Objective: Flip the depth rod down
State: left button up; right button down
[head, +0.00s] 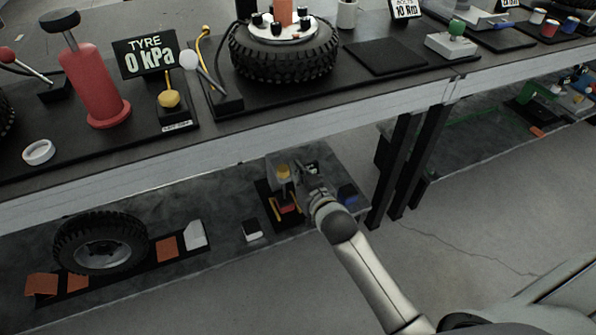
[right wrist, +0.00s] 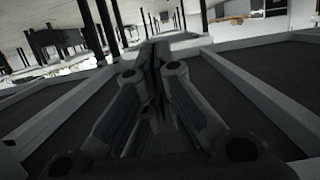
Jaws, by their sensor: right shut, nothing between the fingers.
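A small grey device with a yellow knob (head: 283,171) stands on a black base on the lower shelf, under the table. A red-orange piece (head: 287,205) shows at its foot. I cannot pick out the depth rod for sure; part of the device is hidden by my gripper. My right gripper (head: 305,172) is shut and empty, just right of the device in the head view; I cannot tell whether it touches it. In the right wrist view the closed fingers (right wrist: 153,65) point away from the camera, with nothing between them. My left gripper is not in view.
The tabletop's grey front edge (head: 250,142) runs above the device. Black table legs (head: 408,165) stand right of my gripper.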

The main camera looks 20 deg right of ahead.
dwell(0.4)
